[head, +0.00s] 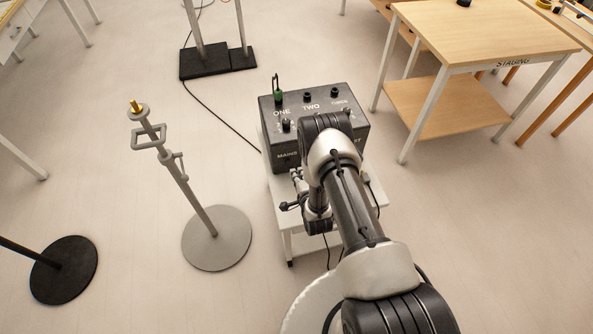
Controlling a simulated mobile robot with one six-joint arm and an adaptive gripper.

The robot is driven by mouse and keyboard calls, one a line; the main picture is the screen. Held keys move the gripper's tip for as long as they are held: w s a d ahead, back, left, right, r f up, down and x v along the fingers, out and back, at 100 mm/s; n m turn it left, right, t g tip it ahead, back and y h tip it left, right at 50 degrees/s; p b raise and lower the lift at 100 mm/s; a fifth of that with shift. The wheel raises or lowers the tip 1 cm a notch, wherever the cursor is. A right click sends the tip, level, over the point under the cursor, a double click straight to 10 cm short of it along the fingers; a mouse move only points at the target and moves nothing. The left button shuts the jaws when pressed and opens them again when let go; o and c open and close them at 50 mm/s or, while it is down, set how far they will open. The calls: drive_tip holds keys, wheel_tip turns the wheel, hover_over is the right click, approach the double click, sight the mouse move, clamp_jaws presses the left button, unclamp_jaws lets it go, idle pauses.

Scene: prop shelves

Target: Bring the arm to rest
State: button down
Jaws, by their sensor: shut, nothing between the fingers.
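My arm (352,203) reaches up from the bottom right and bends over a dark control box. Its wrist hangs down in front of the box's near side. My gripper (288,206) is small in view at the left of the wrist, beside the box's white stand. It is shut and holds nothing. The wrist and forearm hide part of the box front and stand.
The dark box (270,128), labelled ONE and TWO on top, sits on a low white stand (286,222). A grey pole stand (217,254) is to the left. A wooden table (480,35) marked STAGING stands right. Floor between them is clear apart from a cable.

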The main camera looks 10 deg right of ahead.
drive_tip(key=r+p+v, duration=0.1)
drive_tip(key=p+v, duration=0.1)
drive_tip(key=v, duration=0.4)
drive_tip(key=w+r+n+g, duration=0.1)
drive_tip(key=w+r+n, duration=0.1)
drive_tip(key=w+r, duration=0.4)
drive_tip(key=w+r+n+g, duration=0.1)
drive_tip(key=w+r+n, duration=0.15)
drive_tip(key=r, duration=0.65)
drive_tip(key=s+r+n+g, duration=0.1)
drive_tip(key=s+r+n, duration=0.1)
drive_tip(key=r, duration=0.6)
drive_tip(key=s+r+n+g, duration=0.1)
drive_tip(key=s+r+n, duration=0.15)
drive_tip(key=r, duration=0.65)
drive_tip(key=s+r+n+g, duration=0.3)
drive_tip(key=s+r+n, duration=0.2)
drive_tip(key=s+r, duration=0.8)
drive_tip(key=s+a+r+n+g, duration=0.1)
drive_tip(key=s+n, duration=0.3)
drive_tip(key=s, duration=1.4)
drive_tip(key=shift+s+a+r+g, duration=0.2)
drive_tip(key=shift+r+g, duration=0.1)
drive_tip(key=shift+g, duration=0.2)
